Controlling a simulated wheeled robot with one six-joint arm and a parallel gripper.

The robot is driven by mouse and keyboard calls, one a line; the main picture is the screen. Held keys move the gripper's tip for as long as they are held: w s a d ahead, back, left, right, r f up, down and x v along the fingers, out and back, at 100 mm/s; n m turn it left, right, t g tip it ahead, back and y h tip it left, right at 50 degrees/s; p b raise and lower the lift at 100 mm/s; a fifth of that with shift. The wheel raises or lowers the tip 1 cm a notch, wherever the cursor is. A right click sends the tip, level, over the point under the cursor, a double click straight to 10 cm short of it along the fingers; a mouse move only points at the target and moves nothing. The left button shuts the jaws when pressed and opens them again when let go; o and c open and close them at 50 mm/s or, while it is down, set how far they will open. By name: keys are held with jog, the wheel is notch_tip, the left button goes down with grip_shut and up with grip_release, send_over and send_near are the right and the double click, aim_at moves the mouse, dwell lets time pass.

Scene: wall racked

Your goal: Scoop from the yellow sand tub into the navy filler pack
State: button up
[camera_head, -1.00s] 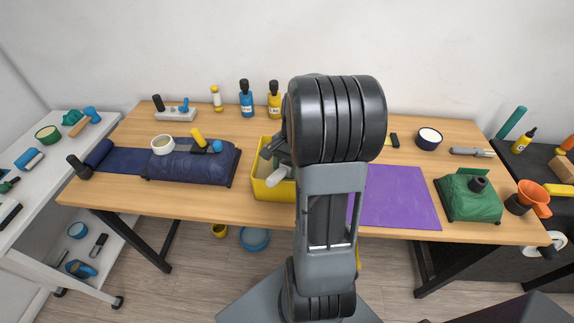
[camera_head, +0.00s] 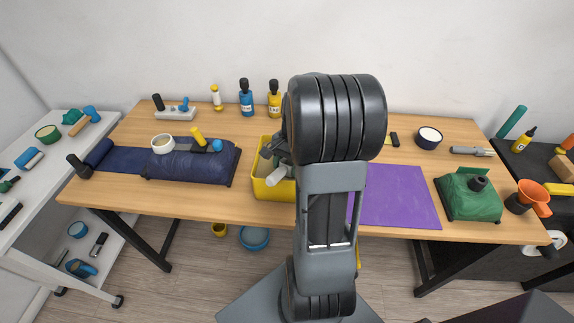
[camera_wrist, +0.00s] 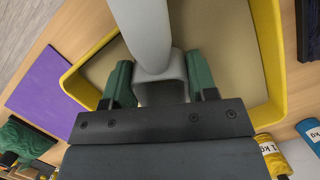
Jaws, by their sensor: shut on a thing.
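The yellow sand tub (camera_head: 272,190) stands at the table's front middle, partly hidden by my arm. In the wrist view its yellow rim (camera_wrist: 272,60) surrounds beige sand (camera_wrist: 218,35). My gripper (camera_wrist: 160,82) has green fingers shut on the grey scoop (camera_wrist: 150,30), over the tub. The scoop's pale end also shows in the head view (camera_head: 279,174). Whether it touches or holds sand I cannot tell. The navy filler pack (camera_head: 190,167) lies left of the tub, with a white-rimmed round piece (camera_head: 163,145) at its upper left.
A blue bottle (camera_head: 246,103) and a yellow bottle (camera_head: 274,105) stand behind the tub. A purple mat (camera_head: 398,197) and green bag (camera_head: 466,201) are at right. Bare wood shows between pack and tub.

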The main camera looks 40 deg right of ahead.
aim_at(287, 163)
dwell(0.4)
notch_tip(287, 163, up, 13)
jog(key=t+h+p, duration=0.1)
jog(key=h+p, duration=0.2)
jog(key=p, duration=0.4)
dwell(0.7)
dwell(0.7)
